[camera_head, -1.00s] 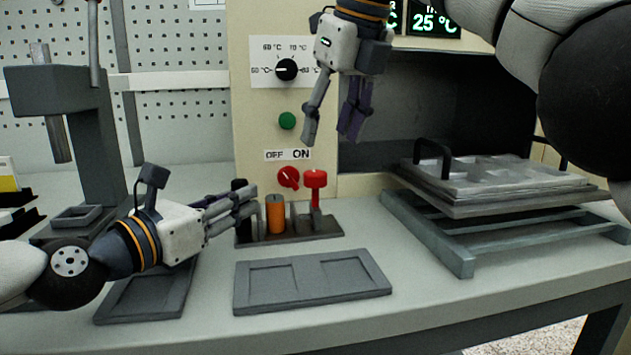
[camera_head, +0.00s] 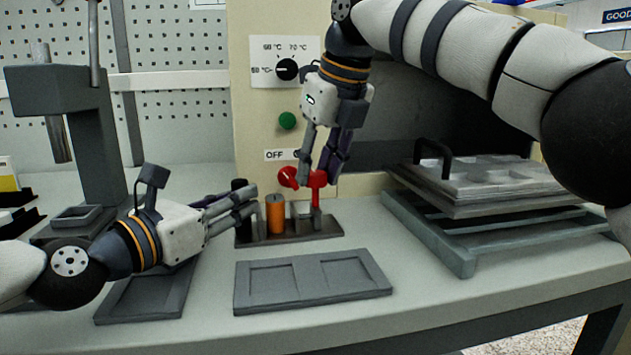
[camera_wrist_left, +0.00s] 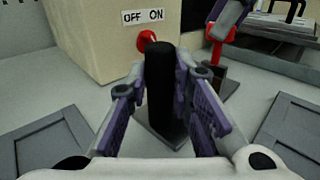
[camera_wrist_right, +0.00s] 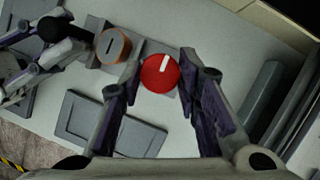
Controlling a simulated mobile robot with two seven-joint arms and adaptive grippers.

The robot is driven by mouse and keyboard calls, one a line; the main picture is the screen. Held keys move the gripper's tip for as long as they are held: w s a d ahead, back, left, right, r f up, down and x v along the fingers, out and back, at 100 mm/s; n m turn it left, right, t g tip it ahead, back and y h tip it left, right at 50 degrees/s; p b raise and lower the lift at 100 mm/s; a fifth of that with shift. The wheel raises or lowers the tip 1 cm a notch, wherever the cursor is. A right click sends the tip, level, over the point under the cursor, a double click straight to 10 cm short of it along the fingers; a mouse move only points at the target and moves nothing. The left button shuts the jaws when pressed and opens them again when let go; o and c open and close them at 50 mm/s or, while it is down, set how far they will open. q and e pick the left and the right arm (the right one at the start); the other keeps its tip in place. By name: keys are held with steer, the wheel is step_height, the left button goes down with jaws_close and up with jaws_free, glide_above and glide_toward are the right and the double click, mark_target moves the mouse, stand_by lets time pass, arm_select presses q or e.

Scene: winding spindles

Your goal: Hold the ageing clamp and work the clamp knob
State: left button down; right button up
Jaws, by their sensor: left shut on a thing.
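The ageing clamp has a dark base (camera_head: 290,234), a black upright post (camera_wrist_left: 160,95), an orange cylinder (camera_head: 275,214) and a red clamp knob (camera_head: 318,179) on a stem. My left gripper (camera_head: 250,201) is shut on the black post, with a finger on each side in the left wrist view. My right gripper (camera_head: 316,176) points down at the knob from above. In the right wrist view the round knob (camera_wrist_right: 160,74), with a white mark, lies between its open fingers, with gaps visible beside it. The left gripper's fingers partly hide the post in the head view.
An oven panel with a red OFF/ON switch (camera_head: 288,177) and a green button (camera_head: 287,120) stands close behind the clamp. A grey two-pocket tray (camera_head: 312,300) lies in front. A rack with a metal tray (camera_head: 480,205) stands at right, and a press (camera_head: 92,140) at left.

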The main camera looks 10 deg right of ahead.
jaws_close()
steer(key=m+h, duration=0.2)
steer(key=m, duration=0.3)
steer(key=shift+a+m, duration=0.15)
steer(key=shift+m, duration=0.15)
steer(key=shift+d+m+h, duration=0.25)
steer(key=shift+m+h, duration=0.35)
steer(key=shift+m, duration=0.6)
steer(key=o, duration=0.9)
jaws_free()
steer(key=shift+c, duration=0.2)
